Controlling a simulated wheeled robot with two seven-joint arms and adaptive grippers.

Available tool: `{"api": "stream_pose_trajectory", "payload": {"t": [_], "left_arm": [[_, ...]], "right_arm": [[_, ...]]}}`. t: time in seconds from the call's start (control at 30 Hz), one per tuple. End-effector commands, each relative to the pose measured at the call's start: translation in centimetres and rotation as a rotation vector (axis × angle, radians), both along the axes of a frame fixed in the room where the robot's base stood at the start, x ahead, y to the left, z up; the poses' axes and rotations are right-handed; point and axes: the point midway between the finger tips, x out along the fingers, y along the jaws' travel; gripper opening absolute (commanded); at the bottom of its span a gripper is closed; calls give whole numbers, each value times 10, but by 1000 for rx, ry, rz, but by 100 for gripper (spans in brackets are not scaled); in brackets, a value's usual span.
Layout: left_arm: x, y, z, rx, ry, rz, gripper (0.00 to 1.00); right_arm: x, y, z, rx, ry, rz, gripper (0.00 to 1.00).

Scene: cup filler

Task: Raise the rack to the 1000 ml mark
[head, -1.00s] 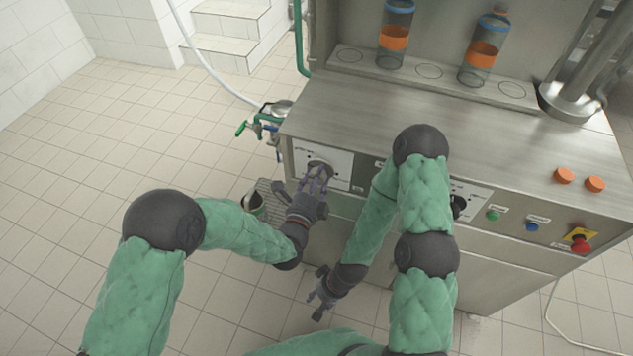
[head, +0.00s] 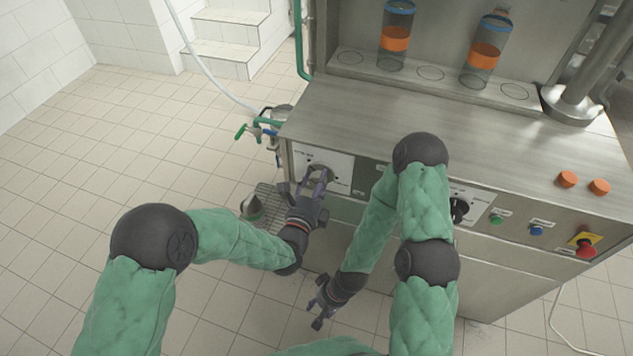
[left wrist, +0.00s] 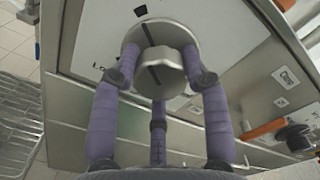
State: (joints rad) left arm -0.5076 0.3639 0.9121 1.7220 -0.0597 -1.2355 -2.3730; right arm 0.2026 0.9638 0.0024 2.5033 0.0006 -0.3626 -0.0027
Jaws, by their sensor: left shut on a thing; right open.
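My left gripper (head: 318,176) is at the left control panel, its fingers shut around a round grey knob (left wrist: 160,68). In the left wrist view the knob has a dark line across its face, tilted to the upper left. Labels on the white panel are too small or cut off to read. A wire rack (head: 268,192) shows low at the machine's left side, with a small cup (head: 252,208) at it; the rack also shows in the left wrist view (left wrist: 18,115). No readable 1000 ml mark shows. My right gripper (head: 320,304) is open and empty, low before the machine.
Two bottles with orange bands (head: 395,38) (head: 484,52) stand on a ledge (head: 350,70) at the back. A black knob (head: 459,209), coloured buttons and a red stop button (head: 586,252) are to the right. Green-handled valves (head: 258,128) stick out at the left.

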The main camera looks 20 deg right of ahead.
Motion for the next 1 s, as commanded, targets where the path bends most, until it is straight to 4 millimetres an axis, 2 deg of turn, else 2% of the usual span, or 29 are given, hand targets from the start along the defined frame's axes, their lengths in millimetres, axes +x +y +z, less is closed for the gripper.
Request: {"api": "stream_pose_trajectory", "payload": {"t": [0.07,0.1,0.13,0.17,0.6,0.77,1.0], "left_arm": [[-2,-2,-1,2,1,-7,13],[-2,-2,-1,2,1,-7,57],[-2,-2,-1,2,1,-7,66],[-2,-2,-1,2,1,-7,69],[-6,4,-1,0,3,-2,69],[-26,17,-1,0,3,-2,69],[-66,44,-1,0,3,-2,69]], "right_arm": [[0,0,0,0,0,0,44],[0,0,0,0,0,0,44],[0,0,0,0,0,0,44],[0,0,0,0,0,0,44],[0,0,0,0,0,0,44],[0,0,0,0,0,0,44],[0,0,0,0,0,0,44]]}}
